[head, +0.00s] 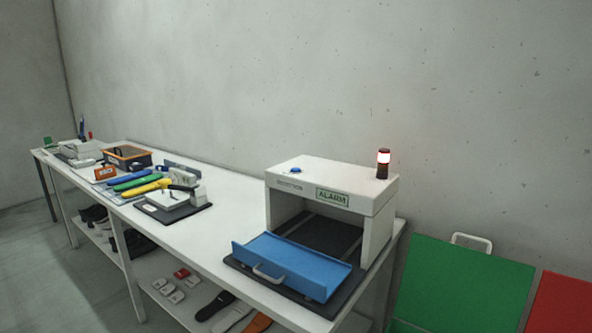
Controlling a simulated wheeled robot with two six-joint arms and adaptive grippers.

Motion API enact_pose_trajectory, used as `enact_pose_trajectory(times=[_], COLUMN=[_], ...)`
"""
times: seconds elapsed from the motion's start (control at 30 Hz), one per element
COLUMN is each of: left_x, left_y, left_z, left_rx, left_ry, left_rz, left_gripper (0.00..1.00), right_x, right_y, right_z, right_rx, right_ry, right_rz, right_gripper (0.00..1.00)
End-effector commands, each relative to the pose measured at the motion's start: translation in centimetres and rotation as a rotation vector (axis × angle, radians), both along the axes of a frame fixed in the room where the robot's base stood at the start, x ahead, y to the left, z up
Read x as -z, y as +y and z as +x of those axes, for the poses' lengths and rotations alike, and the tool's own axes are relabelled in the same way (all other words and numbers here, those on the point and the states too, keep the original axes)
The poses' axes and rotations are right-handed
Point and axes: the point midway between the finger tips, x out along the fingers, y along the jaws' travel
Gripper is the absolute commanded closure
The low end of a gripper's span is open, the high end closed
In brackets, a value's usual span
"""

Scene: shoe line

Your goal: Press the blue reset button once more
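The blue reset button (295,170) sits on top of the white detector box (333,184) at the right end of the long table. The box front carries an ALARM label (332,197). A signal lamp (383,163) with a bright lit band and red parts stands on the box's right end. A blue tray (290,267) with a pale handle lies at the box's open mouth on a dark mat. Neither of my grippers shows in the head view.
The white table (215,238) runs to the far left. It bears a yellow tool (147,188), a green one (136,182), an orange-rimmed bin (127,157) and a white device (180,197). Shoes lie on the shelf below. Green (462,285) and red (562,303) panels stand at right.

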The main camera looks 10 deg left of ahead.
Motion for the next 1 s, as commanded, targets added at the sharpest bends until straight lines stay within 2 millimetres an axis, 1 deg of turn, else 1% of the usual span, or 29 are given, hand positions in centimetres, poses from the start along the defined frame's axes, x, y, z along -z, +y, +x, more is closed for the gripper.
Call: enact_pose_trajectory(times=[0.03,0.1,0.13,1.0], left_x=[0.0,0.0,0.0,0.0], left_y=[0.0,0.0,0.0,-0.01], left_z=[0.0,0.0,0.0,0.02], left_rx=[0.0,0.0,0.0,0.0], left_ry=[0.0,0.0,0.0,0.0], left_rz=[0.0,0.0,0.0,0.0], left_gripper=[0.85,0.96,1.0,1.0], right_x=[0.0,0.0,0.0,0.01], right_y=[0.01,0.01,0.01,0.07], right_z=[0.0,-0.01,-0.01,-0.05], right_rx=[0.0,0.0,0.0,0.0], right_ry=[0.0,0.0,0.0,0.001], right_rz=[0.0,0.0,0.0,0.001], right_gripper=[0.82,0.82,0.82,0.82])
